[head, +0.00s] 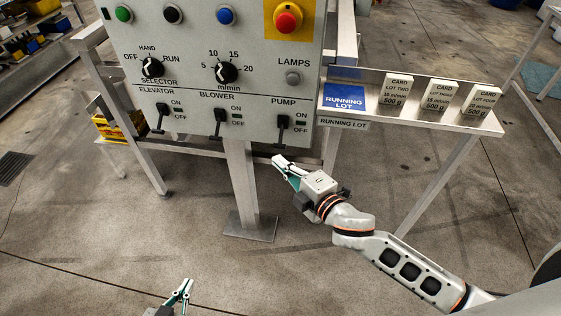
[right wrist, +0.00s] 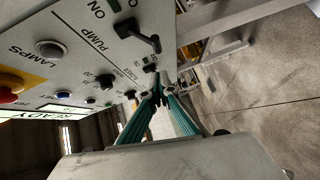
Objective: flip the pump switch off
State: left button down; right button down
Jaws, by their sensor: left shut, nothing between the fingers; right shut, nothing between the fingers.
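The pump switch (head: 283,122) is a black lever at the lower right of the grey control panel (head: 195,88), under the PUMP label. Its handle points downward in the head view; I cannot tell for sure whether it stands at ON or OFF. In the right wrist view the pump switch (right wrist: 140,36) shows above the fingertips, apart from them. My right gripper (head: 282,166) is shut and empty, a little below the pump switch; its teal fingers (right wrist: 158,95) meet in the right wrist view. My left gripper (head: 184,288) is shut and empty, low in the head view, away from the panel.
The blower switch (head: 218,122) and elevator switch (head: 161,117) sit left of the pump switch. A red emergency button (head: 287,20) is higher up. The floor below is open.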

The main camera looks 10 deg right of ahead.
pick_arm(q)
jog(key=shift+s+a+f+b, duration=0.15)
jog(key=shift+s+f+b, duration=0.25)
jog(key=shift+f, duration=0.1)
pick_arm(e)
jog(key=f+v, duration=0.1)
jog(key=v, duration=0.9)
jog(key=shift+s+f, duration=0.25)
jog(key=shift+s, duration=0.05)
jog(key=s+d+f+m+g+h, duration=0.2)
jog(key=s+f+m, duration=0.4)
jog(key=f, duration=0.5)
jog(key=s+d+f+m+g+h, duration=0.2)
jog(key=s+d+f+m, duration=0.2)
jog(key=f+m, duration=0.7)
jog(key=shift+s+h, duration=0.3)
jog(key=shift+s, duration=0.8)
jog(key=shift+d, duration=0.15)
